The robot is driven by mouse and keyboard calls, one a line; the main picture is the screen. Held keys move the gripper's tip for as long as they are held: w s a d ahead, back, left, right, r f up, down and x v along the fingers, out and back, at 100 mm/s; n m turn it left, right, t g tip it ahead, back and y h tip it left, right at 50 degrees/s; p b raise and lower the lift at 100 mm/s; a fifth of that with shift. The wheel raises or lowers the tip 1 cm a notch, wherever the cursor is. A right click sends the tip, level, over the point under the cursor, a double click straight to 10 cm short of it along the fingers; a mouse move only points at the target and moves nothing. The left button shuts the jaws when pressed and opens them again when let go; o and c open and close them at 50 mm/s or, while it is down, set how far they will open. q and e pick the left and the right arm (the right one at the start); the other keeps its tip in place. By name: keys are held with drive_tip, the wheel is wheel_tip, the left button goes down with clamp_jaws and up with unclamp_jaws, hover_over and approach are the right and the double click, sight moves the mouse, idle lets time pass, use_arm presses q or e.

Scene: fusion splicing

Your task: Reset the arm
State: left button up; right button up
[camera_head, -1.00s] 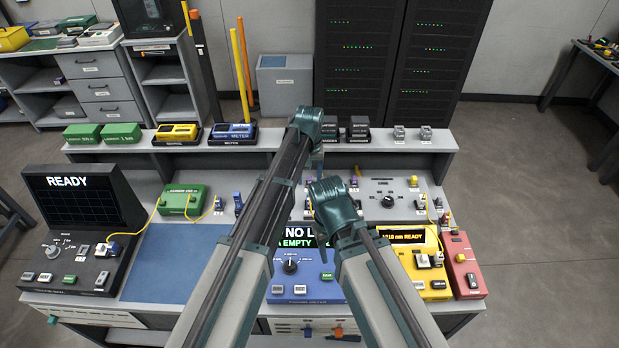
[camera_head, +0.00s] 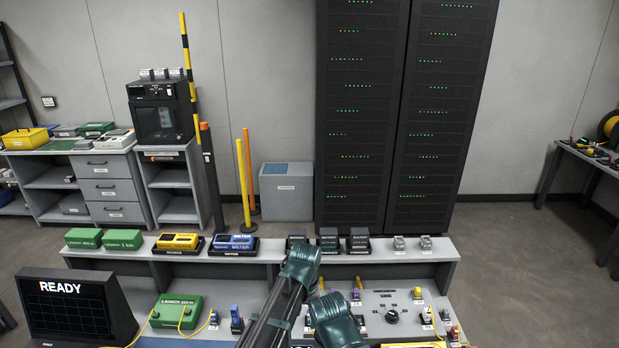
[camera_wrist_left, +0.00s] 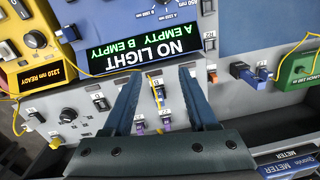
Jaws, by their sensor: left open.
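Past the fingers is the bench panel, with small coloured connectors. The right fingers are hidden in the head view.
A black READY monitor (camera_head: 72,308) and a green launch box (camera_head: 178,312) stand left on the bench. Yellow (camera_head: 178,242) and blue (camera_head: 233,243) meters sit on the shelf. The left wrist view shows an upside-down NO LIGHT display (camera_wrist_left: 143,48) and a yellow unit (camera_wrist_left: 35,45).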

use_arm(q)
drive_tip(key=s+a+f+m+b, duration=0.1)
drive_tip(key=s+a+f, duration=0.1)
drive_tip(key=s, duration=0.5)
drive_tip(key=s+a+f+m+b, duration=0.1)
drive_tip(key=s+a+f+b, duration=0.1)
drive_tip(key=s, duration=0.6)
drive_tip(key=shift+s+f+y, duration=0.15)
drive_tip(key=shift+s+y, duration=0.1)
drive_tip(key=shift+y, duration=0.05)
idle(0.9)
